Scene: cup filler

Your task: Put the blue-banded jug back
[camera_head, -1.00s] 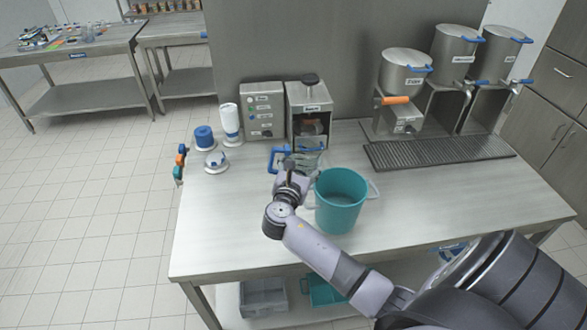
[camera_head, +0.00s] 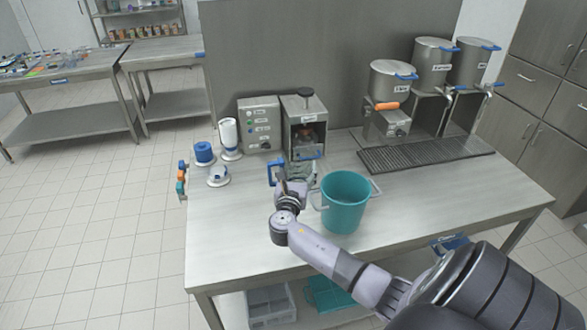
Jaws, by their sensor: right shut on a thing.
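A clear jug with a blue handle (camera_head: 275,172) stands or hangs low just in front of the metal machine with a black knob (camera_head: 304,122). It seems to be the blue-banded jug, but its band is not clear to see. My right gripper (camera_head: 291,186) is shut at the near side of the jug and holds it. The fingers hide part of it, and I cannot tell whether its base touches the table. My left gripper is not in view.
A teal bucket (camera_head: 346,203) stands close right of my right gripper. A control box (camera_head: 259,124), a white bottle (camera_head: 229,137) and a blue roll (camera_head: 204,153) stand left of the machine. Taps and a drip grate (camera_head: 425,153) are at right. The table's front left is clear.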

